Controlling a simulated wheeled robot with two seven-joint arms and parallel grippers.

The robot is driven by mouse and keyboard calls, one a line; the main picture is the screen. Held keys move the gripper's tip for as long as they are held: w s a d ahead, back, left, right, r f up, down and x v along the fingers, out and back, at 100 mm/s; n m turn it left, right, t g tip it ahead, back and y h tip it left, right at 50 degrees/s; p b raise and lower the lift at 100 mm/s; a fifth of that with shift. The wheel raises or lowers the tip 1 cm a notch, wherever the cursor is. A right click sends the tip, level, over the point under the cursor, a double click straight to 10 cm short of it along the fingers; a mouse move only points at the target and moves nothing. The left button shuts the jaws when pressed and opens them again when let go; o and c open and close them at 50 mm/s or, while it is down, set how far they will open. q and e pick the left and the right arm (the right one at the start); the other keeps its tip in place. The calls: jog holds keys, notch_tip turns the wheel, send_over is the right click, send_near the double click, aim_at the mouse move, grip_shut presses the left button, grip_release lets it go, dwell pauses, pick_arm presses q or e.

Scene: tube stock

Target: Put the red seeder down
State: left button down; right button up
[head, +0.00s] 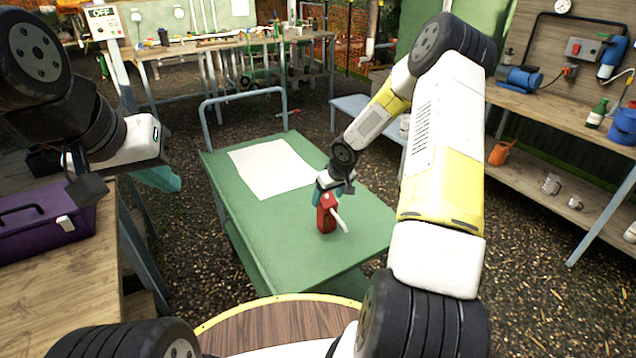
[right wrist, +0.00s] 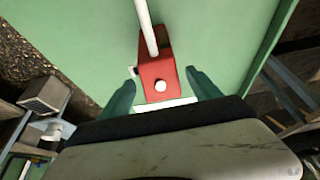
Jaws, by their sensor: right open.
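The red seeder (head: 326,214), a small red body with a white spout, stands upright on the green cart top (head: 270,240), right of the white sheet. It also shows in the right wrist view (right wrist: 157,70), with a white knob and the white spout. My right gripper (head: 335,192) is just above and behind it. Its teal fingers (right wrist: 163,92) are open, one on each side of the seeder's near end, with a gap on both sides. My left gripper (head: 165,179) is at the left, away from the cart; its finger gap is not clear.
A white sheet (head: 272,168) lies on the cart top. A purple toolbox (head: 45,225) sits on the wooden bench at left. Shelves at right hold an orange watering can (head: 500,152), metal mugs and bottles. The cart's front left area is clear.

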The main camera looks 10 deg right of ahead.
aim_at(336, 214)
jog(key=s+r+h, duration=0.1)
jog(key=s+r, duration=0.5)
jog(key=r, duration=0.5)
jog(key=s+r+h, duration=0.1)
jog(key=s+r, duration=0.4)
jog(key=r, duration=0.5)
jog(key=s+a+r+m+y, duration=0.1)
jog(key=s+r, duration=0.3)
jog(key=s, duration=0.3)
jog(key=s+a+r+m+t, duration=0.1)
jog(key=s+r, duration=0.3)
jog(key=s, duration=0.4)
jog(key=s+a+r+m+y, duration=0.1)
jog(key=s+a+r, duration=0.2)
jog(key=s+r, duration=0.2)
jog(key=shift+s+t+y, duration=0.3)
jog(key=shift+s+t, duration=0.1)
jog(key=shift+s, duration=0.8)
jog(key=shift+r, duration=0.1)
